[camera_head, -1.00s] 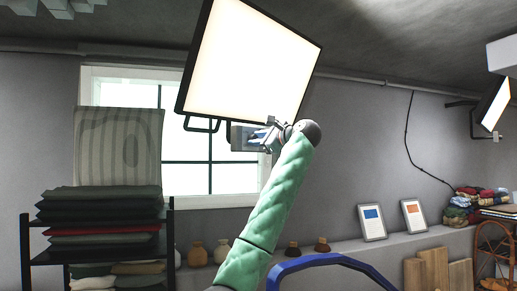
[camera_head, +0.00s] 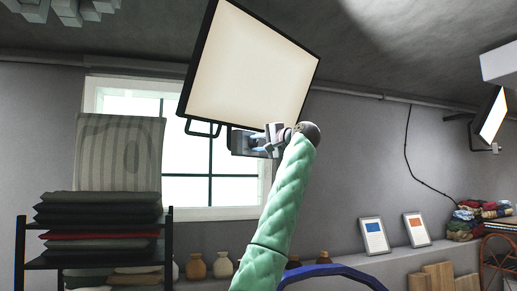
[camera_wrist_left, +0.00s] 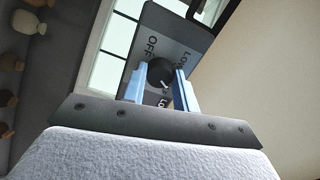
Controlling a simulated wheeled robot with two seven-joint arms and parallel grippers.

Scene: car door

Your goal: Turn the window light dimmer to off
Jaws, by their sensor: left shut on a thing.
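The window light (camera_head: 250,70) is a large tilted panel in a black frame, glowing pale cream in the head view. Its dimmer box (camera_head: 238,143) is below its lower edge. In the left wrist view the grey box (camera_wrist_left: 187,38) carries an OFF label and other partly hidden labels. The round black dimmer knob (camera_wrist_left: 160,72) has a white mark pointing down and right, away from OFF. My left gripper (camera_head: 262,142) is at the box, its blue fingers (camera_wrist_left: 158,85) shut on the knob from both sides. My right gripper is not in view.
A window (camera_head: 220,190) is behind the light. A black shelf (camera_head: 90,262) with stacked cushions stands at left. A blue curved bar (camera_head: 335,270) shows at the bottom. Vases (camera_head: 197,265) and framed pictures (camera_head: 375,236) stand on the ledge. Another light (camera_head: 492,115) is at right.

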